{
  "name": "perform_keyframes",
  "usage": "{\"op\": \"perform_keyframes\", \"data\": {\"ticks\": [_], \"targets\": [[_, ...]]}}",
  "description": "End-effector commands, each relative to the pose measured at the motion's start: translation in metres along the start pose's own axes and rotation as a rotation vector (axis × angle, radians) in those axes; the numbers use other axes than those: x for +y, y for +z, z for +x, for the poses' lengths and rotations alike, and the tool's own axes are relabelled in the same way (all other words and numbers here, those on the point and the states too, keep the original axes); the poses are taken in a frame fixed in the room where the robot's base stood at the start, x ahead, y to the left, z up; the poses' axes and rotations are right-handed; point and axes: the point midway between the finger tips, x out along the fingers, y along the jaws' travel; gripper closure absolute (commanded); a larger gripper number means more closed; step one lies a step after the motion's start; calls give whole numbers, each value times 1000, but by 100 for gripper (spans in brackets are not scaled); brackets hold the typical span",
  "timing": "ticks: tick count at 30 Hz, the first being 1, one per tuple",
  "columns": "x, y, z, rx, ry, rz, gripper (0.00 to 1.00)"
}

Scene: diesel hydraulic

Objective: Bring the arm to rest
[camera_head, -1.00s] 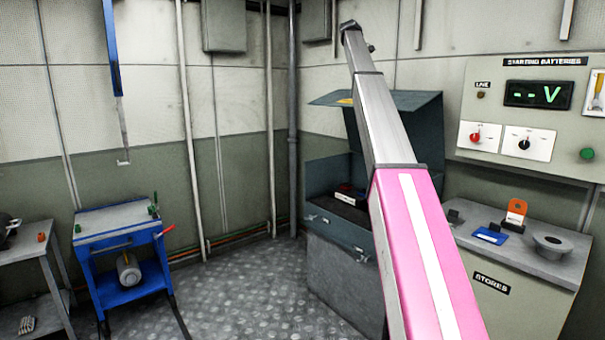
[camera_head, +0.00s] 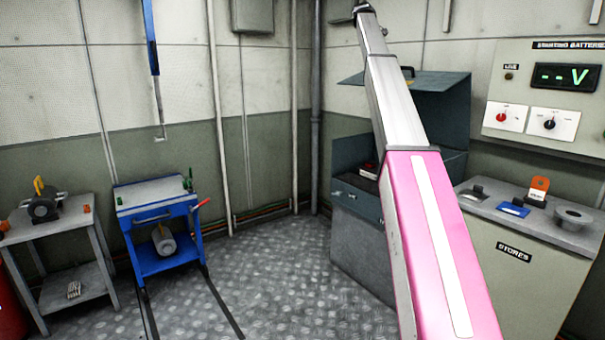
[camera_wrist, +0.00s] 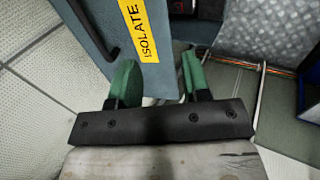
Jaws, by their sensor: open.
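My arm (camera_head: 425,220), pink below and grey above, stretches up across the right half of the head view. Its far end is at the top edge, and the jaws cannot be made out there. In the wrist view my gripper (camera_wrist: 158,82) is open, with two green pads apart and no object held between them. A blue-grey panel with a yellow ISOLATE label (camera_wrist: 139,30) lies beyond the pads; whether it touches them I cannot tell. In the head view my arm passes in front of the blue-grey box's raised lid (camera_head: 445,105) and hides part of it.
The stores counter (camera_head: 480,210) stands right of my arm, below the battery panel (camera_head: 540,95). A blue trolley (camera_head: 155,192) and a grey side table (camera_head: 75,235) stand at the left. The chequered floor (camera_head: 275,275) between them and the box is open.

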Motion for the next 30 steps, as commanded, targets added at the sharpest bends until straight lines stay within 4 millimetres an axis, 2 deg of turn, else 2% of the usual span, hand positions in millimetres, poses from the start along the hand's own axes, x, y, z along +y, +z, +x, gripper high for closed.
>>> {"op": "perform_keyframes", "data": {"ticks": [10, 14, 17, 20, 24, 30], "targets": [[-47, 6, 55, 3, -26, 20, 57], [-75, 10, 87, 5, -42, 34, 57], [-104, 15, 118, 5, -59, 48, 57], [-143, 25, 158, 6, -80, 67, 57], [-210, 44, 220, 5, -120, 104, 57], [-308, 80, 299, 2, -179, 164, 57]]}}
